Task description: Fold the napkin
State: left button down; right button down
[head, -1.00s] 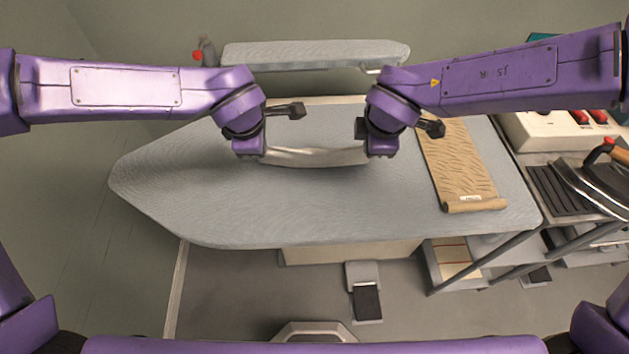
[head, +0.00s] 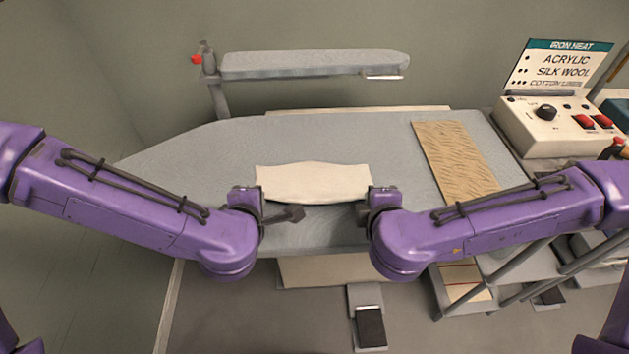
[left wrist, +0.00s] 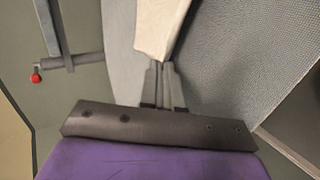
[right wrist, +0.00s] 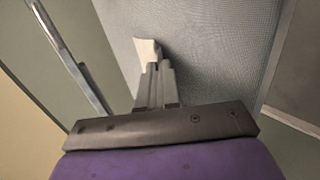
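The cream napkin (head: 313,182) is stretched between my two grippers above the grey ironing board (head: 300,135) in the head view. My left gripper (head: 260,196) is shut on its left end; in the left wrist view the closed fingers (left wrist: 160,80) pinch the napkin (left wrist: 158,28). My right gripper (head: 372,194) is shut at its right end; in the right wrist view the fingers (right wrist: 158,80) are together with a cream corner (right wrist: 147,50) at their tips. Whether the napkin's lower part touches the board is hard to tell.
A tan patterned cloth strip (head: 458,165) lies on the board's right side. An iron-heat control box (head: 560,125) stands at the right. A narrow sleeve board (head: 312,64) is raised behind the board. The board's left part is clear.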

pick_arm(q)
jog(key=shift+s+f, duration=0.1)
pick_arm(e)
jog(key=shift+s+f, duration=0.1)
jog(key=shift+f, duration=0.05)
pick_arm(q)
jog(key=c, duration=1)
grip_release()
pick_arm(e)
jog(key=c, duration=1)
grip_release()
